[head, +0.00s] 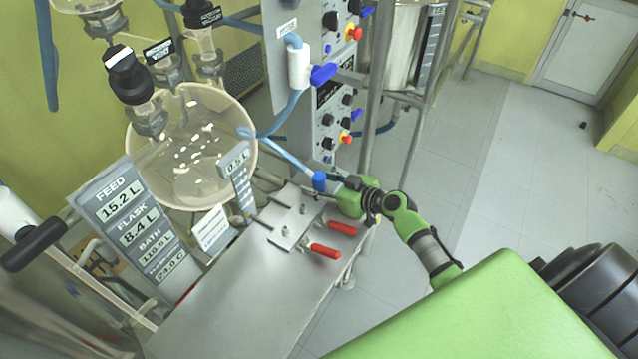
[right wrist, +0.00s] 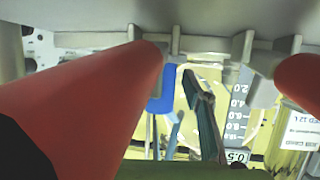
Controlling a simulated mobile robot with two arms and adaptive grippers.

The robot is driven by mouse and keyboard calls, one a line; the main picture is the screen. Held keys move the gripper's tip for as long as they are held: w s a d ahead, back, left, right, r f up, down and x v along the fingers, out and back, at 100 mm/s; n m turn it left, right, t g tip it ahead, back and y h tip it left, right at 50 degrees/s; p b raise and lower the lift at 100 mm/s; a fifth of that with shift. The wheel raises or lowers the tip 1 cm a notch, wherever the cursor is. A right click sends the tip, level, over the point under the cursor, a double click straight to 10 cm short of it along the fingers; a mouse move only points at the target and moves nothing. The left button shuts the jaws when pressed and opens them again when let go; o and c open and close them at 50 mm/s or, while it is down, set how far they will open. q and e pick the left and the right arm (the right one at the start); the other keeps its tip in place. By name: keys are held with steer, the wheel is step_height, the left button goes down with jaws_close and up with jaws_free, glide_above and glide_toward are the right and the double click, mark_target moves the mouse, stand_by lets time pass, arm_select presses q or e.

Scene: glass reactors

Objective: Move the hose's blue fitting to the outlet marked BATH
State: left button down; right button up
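The hose's blue fitting (head: 319,181) stands upright at the far right of the metal plate, with the blue hose (head: 285,153) rising from it. In the right wrist view the fitting (right wrist: 163,89) shows beside a dark green gripper finger. My right gripper (head: 325,190) is level with the fitting and right against or just beside it; I cannot tell whether it grips it. The metal plate (head: 285,215) carries small outlet stubs and two red handles (head: 341,228). No outlet marking BATH is legible. My left gripper is not in view.
A round glass vessel (head: 215,165) and a display board (head: 140,225) stand left of the bench (head: 225,300). A control panel (head: 330,110) and a white valve with a blue lever (head: 322,74) rise behind. Red handles loom close in the right wrist view (right wrist: 95,110).

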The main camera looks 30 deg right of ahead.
steer(key=shift+s+d, duration=0.1)
steer(key=shift+s, duration=0.15)
steer(key=v, duration=1.1)
steer(key=shift+s+d+r, duration=0.1)
steer(key=shift+s+r, duration=0.05)
steer(key=shift+s, duration=0.1)
